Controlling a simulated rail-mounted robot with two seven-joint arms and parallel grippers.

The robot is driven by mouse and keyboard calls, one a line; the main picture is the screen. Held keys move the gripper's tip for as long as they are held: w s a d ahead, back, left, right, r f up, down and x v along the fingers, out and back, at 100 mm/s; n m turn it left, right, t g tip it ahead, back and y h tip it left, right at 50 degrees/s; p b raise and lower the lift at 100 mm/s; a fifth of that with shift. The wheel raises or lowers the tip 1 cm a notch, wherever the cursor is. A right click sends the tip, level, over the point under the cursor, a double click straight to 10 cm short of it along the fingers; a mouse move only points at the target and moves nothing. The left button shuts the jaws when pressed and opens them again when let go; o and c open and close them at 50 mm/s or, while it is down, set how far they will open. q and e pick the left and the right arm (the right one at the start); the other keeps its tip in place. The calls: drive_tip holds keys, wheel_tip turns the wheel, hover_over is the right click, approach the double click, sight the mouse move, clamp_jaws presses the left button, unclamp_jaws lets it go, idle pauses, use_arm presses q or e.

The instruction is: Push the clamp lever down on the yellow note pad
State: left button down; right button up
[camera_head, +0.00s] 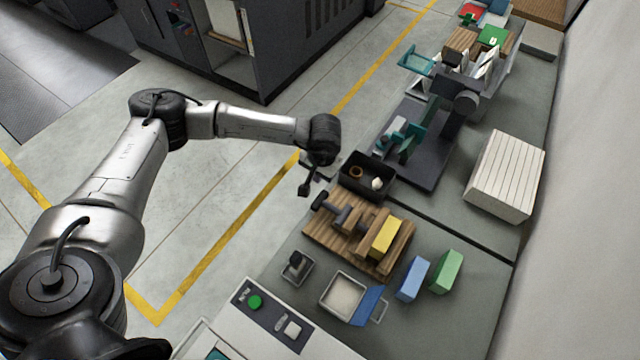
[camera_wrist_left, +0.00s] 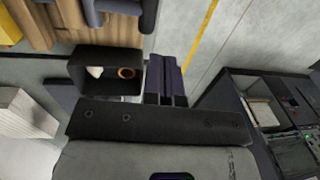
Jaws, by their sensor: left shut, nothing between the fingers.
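The yellow note pad (camera_head: 386,236) sits on a wooden board (camera_head: 318,228) on the bench. A clamp (camera_head: 345,218) with brown-grey blocks stands on the board left of the pad. Its lever, with a dark knob (camera_head: 319,200), sticks out toward the bench's left edge; its exact angle is hard to tell. My left gripper (camera_head: 304,189) is shut and empty, above and left of the board, apart from the lever. In the left wrist view its fingers (camera_wrist_left: 166,75) are together, and the pad (camera_wrist_left: 8,28) and board (camera_wrist_left: 38,30) show at top left. My right gripper is not in view.
A black bin (camera_head: 352,183) with small parts stands just behind the board. Blue (camera_head: 412,278) and green (camera_head: 446,271) blocks and a tray (camera_head: 344,294) are in front. A button panel (camera_head: 272,314) lies nearer. A teal-and-grey machine (camera_head: 410,135) is farther back. The floor left of the bench is clear.

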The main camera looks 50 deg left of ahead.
use_arm(q)
drive_tip(key=shift+a+r, duration=0.15)
drive_tip(key=shift+r, duration=1.5)
